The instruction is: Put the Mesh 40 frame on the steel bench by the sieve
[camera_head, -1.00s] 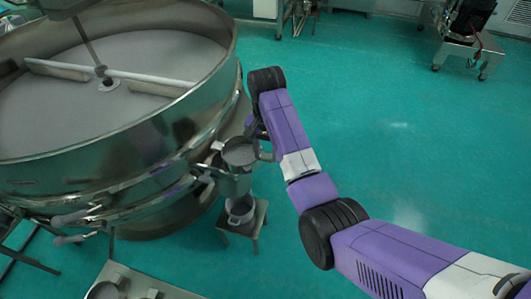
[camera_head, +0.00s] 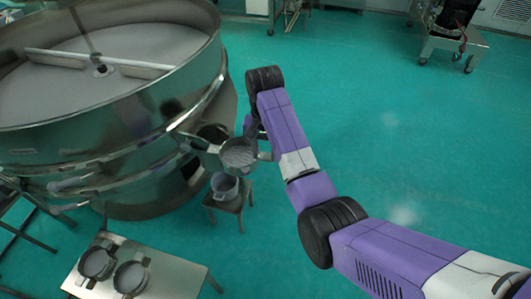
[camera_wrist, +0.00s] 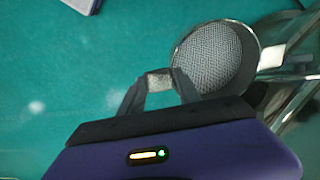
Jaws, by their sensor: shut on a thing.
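The Mesh 40 frame (camera_head: 238,153) is a small round metal ring with grey mesh; no label is readable. It also shows in the wrist view (camera_wrist: 212,58). My gripper (camera_wrist: 160,84) is shut on a pale tab at the frame's side and holds it in the air. In the head view, my gripper (camera_head: 264,152) is partly hidden by my arm. The steel bench (camera_head: 178,276) is at lower left, with two similar round frames (camera_head: 97,262) (camera_head: 131,276) on its left part. The large round sieve (camera_head: 110,110) stands behind, left of my gripper.
A small metal stool (camera_head: 233,204) carrying a grey pot (camera_head: 225,186) stands below the held frame, beside the sieve's outlet (camera_head: 212,133). The bench's right part is bare. Green floor to the right is open. A wheeled cart (camera_head: 450,40) stands far off at upper right.

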